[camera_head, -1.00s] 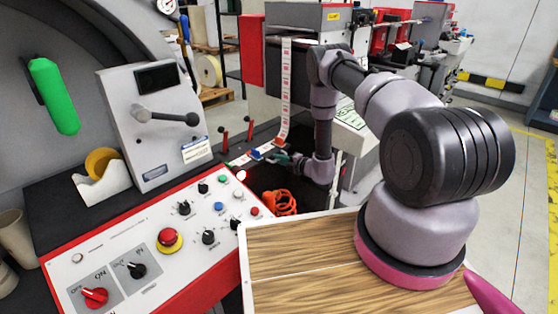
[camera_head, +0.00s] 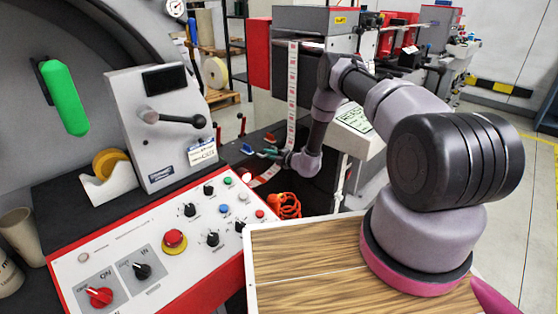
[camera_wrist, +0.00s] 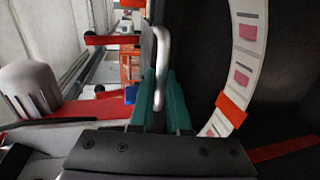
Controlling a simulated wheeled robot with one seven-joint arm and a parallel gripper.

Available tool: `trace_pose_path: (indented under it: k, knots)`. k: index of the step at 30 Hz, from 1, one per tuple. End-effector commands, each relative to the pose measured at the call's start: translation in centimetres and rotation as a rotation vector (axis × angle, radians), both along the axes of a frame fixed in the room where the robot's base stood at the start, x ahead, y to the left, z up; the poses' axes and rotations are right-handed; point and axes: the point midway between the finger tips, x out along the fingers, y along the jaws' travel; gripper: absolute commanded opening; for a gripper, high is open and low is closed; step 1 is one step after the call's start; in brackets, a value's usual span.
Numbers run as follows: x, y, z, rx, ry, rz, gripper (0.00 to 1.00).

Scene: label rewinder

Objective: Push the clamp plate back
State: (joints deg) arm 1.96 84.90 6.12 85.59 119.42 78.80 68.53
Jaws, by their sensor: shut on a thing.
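In the wrist view my gripper (camera_wrist: 161,85) has its two green fingers closed around a bent silver metal handle (camera_wrist: 163,45). The handle stands between the fingertips, and its upper end bends left toward a narrow grey edge. I take it to be the clamp plate's handle; the plate itself I cannot clearly make out. In the head view my gripper (camera_head: 275,152) is small, low over the dark machine bed behind the control panel, and my wrist partly hides what it holds.
The label strip (camera_head: 292,85) hangs beside my gripper; it curves close on the right in the wrist view (camera_wrist: 247,55). The control panel (camera_head: 150,245) with knobs, an orange coiled cable (camera_head: 288,205) and a lever box (camera_head: 165,125) stand nearby. A wooden top (camera_head: 320,265) lies in front.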

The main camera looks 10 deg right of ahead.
Motion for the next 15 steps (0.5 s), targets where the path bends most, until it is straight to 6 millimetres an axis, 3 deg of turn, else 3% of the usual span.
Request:
trace_pose_path:
  k: [4, 13, 14, 15]
  knots:
    - [1.35, 0.86, 0.0, -0.002, 0.0, -0.002, 0.0]
    - [1.53, 1.04, 0.1, -0.001, -0.001, -0.001, 0.0]
    - [1.54, 1.06, 0.1, 0.0, -0.002, -0.001, 0.22]
    - [1.53, 1.07, 0.11, 0.0, -0.002, -0.001, 0.38]
